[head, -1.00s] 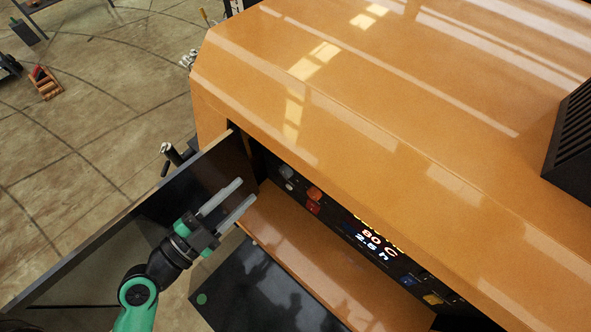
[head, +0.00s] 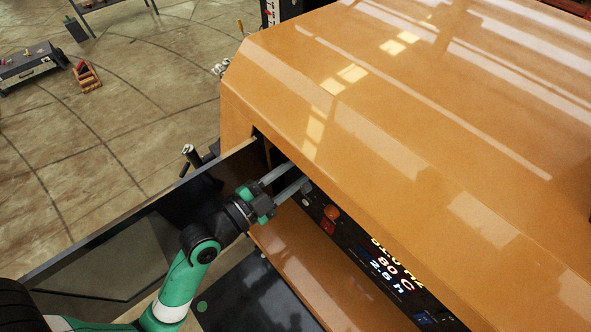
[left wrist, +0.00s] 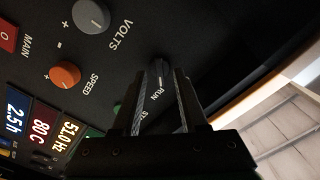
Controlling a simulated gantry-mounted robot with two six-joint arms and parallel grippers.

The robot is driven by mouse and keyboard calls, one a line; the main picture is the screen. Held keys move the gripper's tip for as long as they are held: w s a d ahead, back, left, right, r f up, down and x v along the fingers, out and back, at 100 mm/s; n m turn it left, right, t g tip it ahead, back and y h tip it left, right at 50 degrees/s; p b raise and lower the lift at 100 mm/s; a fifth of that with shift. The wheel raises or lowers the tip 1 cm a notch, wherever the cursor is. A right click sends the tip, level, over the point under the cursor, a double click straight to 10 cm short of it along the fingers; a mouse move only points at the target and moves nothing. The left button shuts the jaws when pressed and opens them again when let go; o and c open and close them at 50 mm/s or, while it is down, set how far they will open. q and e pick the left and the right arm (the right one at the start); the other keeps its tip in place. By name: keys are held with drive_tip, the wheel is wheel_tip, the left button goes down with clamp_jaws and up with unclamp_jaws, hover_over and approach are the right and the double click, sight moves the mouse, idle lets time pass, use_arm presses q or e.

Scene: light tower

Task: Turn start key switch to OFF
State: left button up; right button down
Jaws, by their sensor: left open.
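The start key switch (left wrist: 160,66) is a small dark knob on the black control panel (left wrist: 215,28), with the word RUN beside it and a partly hidden label starting "ST". My left gripper (head: 297,176) is open, its two fingers reaching under the orange hood to the upper left end of the panel. In the left wrist view the fingertips (left wrist: 167,74) lie to either side of the key switch. I cannot tell whether they touch it. In the head view the key switch is hidden behind the fingers and hood. My right gripper is not in view.
Orange SPEED (left wrist: 65,75) and grey VOLTS (left wrist: 91,15) knobs and a red MAIN switch (left wrist: 8,38) share the panel, with lit displays (left wrist: 43,118) below. The orange hood (head: 400,130) overhangs the panel. An open dark door (head: 120,235) stands left of my arm.

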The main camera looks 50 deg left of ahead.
use_arm(q)
drive_tip(key=shift+w, duration=0.2)
clamp_jaws()
drive_tip(key=shift+n, duration=0.3)
drive_tip(key=n+p, duration=0.3)
drive_tip(key=n, duration=0.5)
drive_tip(key=shift+a+p, duration=0.15)
drive_tip(key=shift+p, duration=0.15)
drive_tip(key=shift+n, duration=0.3)
idle(0.5)
unclamp_jaws()
